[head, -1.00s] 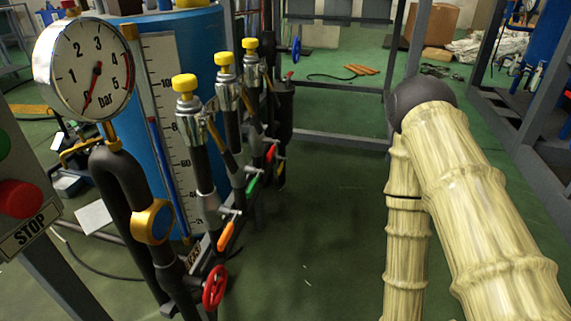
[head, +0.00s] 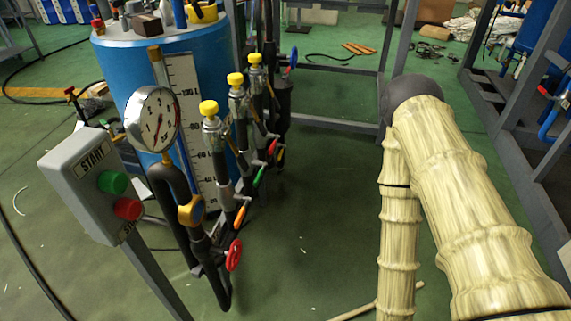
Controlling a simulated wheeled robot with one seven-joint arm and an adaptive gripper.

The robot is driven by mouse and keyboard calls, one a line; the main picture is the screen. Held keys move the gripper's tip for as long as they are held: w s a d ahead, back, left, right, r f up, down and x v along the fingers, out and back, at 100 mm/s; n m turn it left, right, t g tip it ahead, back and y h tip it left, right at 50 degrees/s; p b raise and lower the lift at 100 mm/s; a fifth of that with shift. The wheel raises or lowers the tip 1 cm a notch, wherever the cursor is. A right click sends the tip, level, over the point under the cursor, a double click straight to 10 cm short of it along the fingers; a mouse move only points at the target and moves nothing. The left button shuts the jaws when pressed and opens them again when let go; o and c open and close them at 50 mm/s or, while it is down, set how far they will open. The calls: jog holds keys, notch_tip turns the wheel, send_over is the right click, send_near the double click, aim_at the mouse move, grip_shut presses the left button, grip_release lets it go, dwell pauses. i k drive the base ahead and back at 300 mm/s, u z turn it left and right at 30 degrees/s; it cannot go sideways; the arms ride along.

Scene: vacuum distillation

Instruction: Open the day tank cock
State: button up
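A blue tank (head: 120,70) with a white level scale (head: 186,95) on its side stands at the left of the head view. I take it for the day tank, but no label confirms this. A row of dark pipes with yellow caps stands in front of it. I cannot tell which is the day tank cock. My arm, in a pale sleeve, is at the right, well apart from the levers. My gripper is not in view.
A grey START/STOP box (head: 84,180) on a post stands at the front left. A pressure gauge (head: 153,119) and a red handwheel (head: 233,255) are on the front pipe. Grey frames (head: 540,190) stand at the right. Green floor (head: 330,200) is clear between pipes and arm.

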aim_at(280, 155)
jog(key=z, duration=0.4)
jog(key=i, duration=0.85)
jog(key=u, duration=0.5)
